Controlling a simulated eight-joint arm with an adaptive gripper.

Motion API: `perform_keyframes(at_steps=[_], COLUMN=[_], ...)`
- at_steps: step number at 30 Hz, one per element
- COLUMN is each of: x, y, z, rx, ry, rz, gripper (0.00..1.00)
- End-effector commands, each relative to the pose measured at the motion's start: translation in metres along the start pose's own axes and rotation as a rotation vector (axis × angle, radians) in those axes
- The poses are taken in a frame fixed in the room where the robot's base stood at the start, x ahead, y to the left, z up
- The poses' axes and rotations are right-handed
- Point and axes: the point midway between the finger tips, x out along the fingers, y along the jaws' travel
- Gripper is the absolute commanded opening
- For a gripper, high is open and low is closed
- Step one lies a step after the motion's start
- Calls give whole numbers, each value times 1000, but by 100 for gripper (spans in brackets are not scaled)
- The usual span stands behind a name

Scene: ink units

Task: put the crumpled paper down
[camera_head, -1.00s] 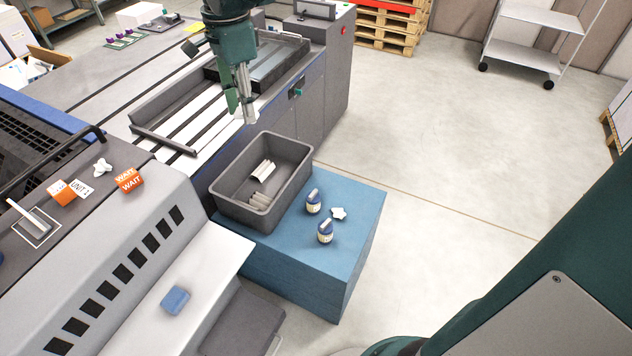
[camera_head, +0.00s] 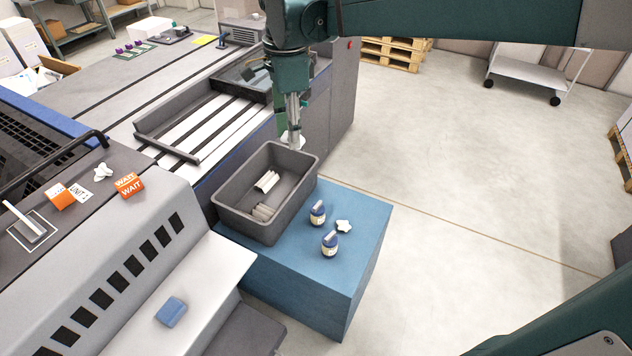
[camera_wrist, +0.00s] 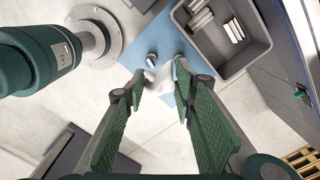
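My gripper (camera_head: 291,136) points down in the air by the far rim of the grey bin. In the wrist view, its fingers (camera_wrist: 160,78) are closed on a white crumpled paper (camera_wrist: 161,76). The paper also shows as a pale lump at the fingertips in the head view (camera_head: 292,141). Another white crumpled piece (camera_head: 344,226) lies on the blue block (camera_head: 325,285), beside two blue-and-white bottles (camera_head: 318,213) (camera_head: 330,243). A third white crumpled lump (camera_head: 103,171) lies on the grey machine top.
The grey bin (camera_head: 235,212) stands on the blue block and holds several pale rolls. A blue block (camera_head: 171,312) lies on the pale ledge.

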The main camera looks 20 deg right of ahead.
Motion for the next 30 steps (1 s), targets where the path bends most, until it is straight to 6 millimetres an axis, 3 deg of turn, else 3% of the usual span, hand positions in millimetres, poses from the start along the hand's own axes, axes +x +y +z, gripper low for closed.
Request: perform_keyframes(at_steps=[30], x=[238], y=[-1], z=[-1], rx=[-1], ry=[0], rz=[0], gripper=[23])
